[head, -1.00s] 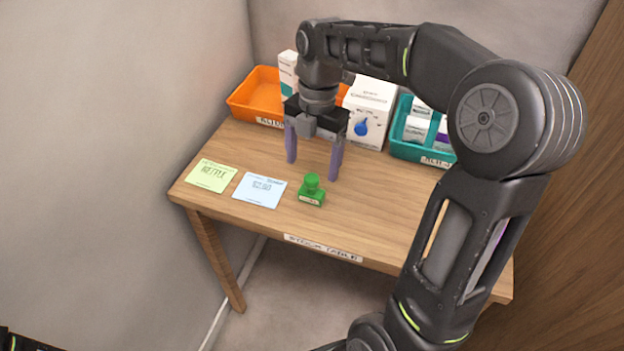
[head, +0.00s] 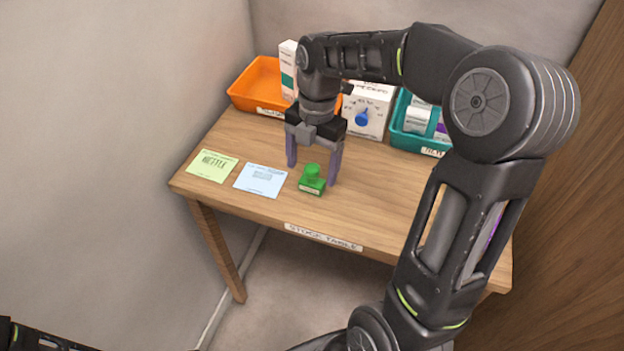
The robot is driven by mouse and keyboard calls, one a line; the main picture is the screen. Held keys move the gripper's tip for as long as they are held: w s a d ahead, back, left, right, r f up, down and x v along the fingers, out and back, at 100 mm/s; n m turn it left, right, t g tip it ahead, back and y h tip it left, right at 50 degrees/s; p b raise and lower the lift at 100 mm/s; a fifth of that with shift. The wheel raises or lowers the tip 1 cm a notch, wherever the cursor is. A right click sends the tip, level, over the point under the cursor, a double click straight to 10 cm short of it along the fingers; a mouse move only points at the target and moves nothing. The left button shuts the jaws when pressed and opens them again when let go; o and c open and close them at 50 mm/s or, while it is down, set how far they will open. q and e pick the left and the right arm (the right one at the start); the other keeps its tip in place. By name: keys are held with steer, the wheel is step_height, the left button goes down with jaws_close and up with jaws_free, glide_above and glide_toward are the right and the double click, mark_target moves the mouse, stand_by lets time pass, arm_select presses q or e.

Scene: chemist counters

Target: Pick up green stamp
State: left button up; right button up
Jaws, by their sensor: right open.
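A green card (head: 211,166) and a blue card (head: 260,180) lie left of the stamp on the table (head: 390,215). Behind stand an orange bin (head: 255,90), a white box (head: 366,108) and a teal bin (head: 418,144) with packages. The table's right front is clear.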

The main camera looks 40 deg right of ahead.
mark_target(311, 177)
step_height(311, 177, down, 4)
steer(key=shift+s+a+r, duration=0.1)
steer(key=shift+a, duration=0.05)
stand_by(0.6)
steer(key=c, duration=1.5)
steer(key=shift+r, duration=0.15)
step_height(311, 177, up, 10)
steer(key=shift+f, duration=0.1)
